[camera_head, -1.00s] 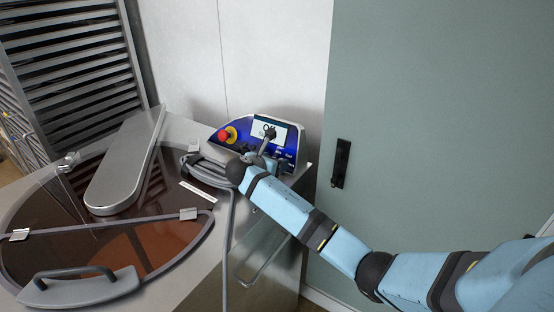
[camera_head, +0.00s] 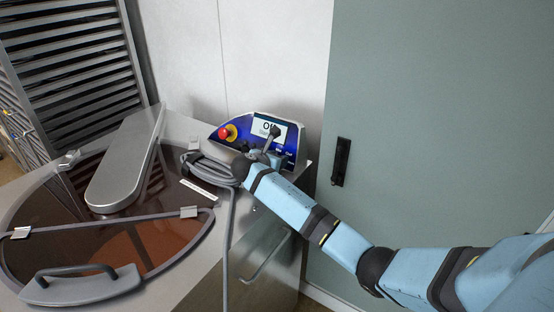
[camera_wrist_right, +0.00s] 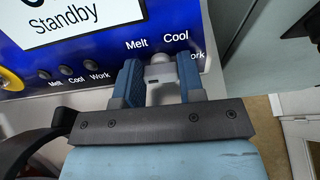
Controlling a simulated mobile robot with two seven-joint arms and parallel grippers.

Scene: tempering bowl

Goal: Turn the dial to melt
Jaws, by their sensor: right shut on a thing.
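The control panel (camera_head: 222,147) is blue and stands at the back right corner of the machine. Its screen (camera_head: 265,121) shows "Off" in part, and in the right wrist view the screen (camera_wrist_right: 85,15) reads "Standby". The pale grey dial (camera_wrist_right: 160,70) sits on the panel's lower right, with "Melt", "Cool" and a partly covered "Work" printed around it. My right gripper (camera_wrist_right: 159,80) is shut on the dial, a blue finger on each side. The dial's pointing direction cannot be made out. My left gripper is not in view.
A red emergency button (camera_head: 224,133) on a yellow base is left of the dial. A grey hose (camera_head: 207,170) lies coiled beside the panel. The bowl's clear cover (camera_head: 115,245) lies to the left. A grey-green door (camera_head: 430,130) is at right.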

